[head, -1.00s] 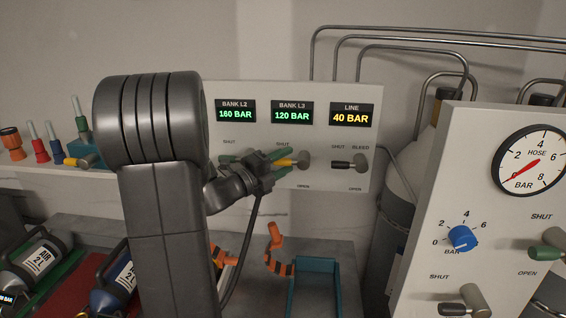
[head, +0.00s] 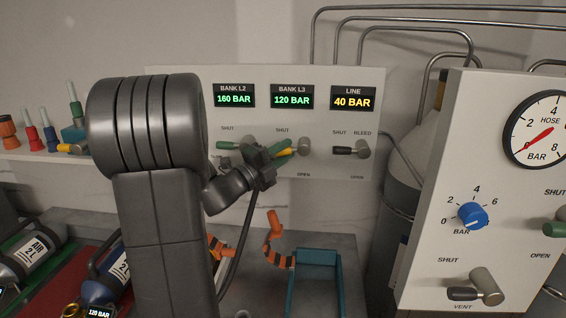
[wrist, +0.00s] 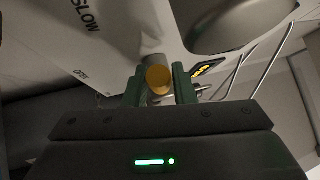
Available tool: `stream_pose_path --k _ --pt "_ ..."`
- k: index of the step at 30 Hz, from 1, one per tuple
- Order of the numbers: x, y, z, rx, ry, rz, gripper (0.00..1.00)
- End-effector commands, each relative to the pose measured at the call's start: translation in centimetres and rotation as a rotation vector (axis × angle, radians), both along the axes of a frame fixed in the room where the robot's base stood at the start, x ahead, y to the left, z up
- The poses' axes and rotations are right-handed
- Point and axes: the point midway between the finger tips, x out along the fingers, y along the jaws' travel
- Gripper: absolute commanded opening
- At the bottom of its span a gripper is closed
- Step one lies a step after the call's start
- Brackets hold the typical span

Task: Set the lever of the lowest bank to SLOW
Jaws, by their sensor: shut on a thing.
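The BANK L3 display (head: 291,95) reads 120 BAR, and the BANK L2 display (head: 234,96) reads 160 BAR. Under BANK L3, a lever with a yellow handle (head: 287,153) points left from its grey hub (head: 304,147). My gripper (head: 279,153) is shut on this handle from the left, its green fingers on either side. In the wrist view the yellow handle end (wrist: 159,79) sits between the fingers (wrist: 158,87), with the SLOW label (wrist: 84,17) at upper left. The BANK L2 lever's green handle (head: 228,145) points left. My arm hides the panel's left part.
The LINE display (head: 353,98) reads 40 BAR above a black-handled lever (head: 344,151). A nearer gauge panel (head: 430,180) with a blue knob (head: 472,215) stands at right. Cylinders (head: 35,255) lie at lower left.

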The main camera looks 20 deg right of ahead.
Motion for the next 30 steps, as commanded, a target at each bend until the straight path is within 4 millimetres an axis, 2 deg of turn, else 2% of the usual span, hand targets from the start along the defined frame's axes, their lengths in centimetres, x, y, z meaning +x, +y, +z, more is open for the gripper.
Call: stream_pose_path --k 1,7,18,30 --pt "-0.06 -0.02 -1.18 -0.023 0.013 0.000 0.00" --pt "-0.18 -0.19 -1.72 -0.123 0.075 -0.001 0.00" --pt "-0.33 -0.47 -2.05 -0.250 0.156 0.000 0.00" --pt "-0.35 -0.55 -1.88 -0.283 0.178 0.001 0.00"
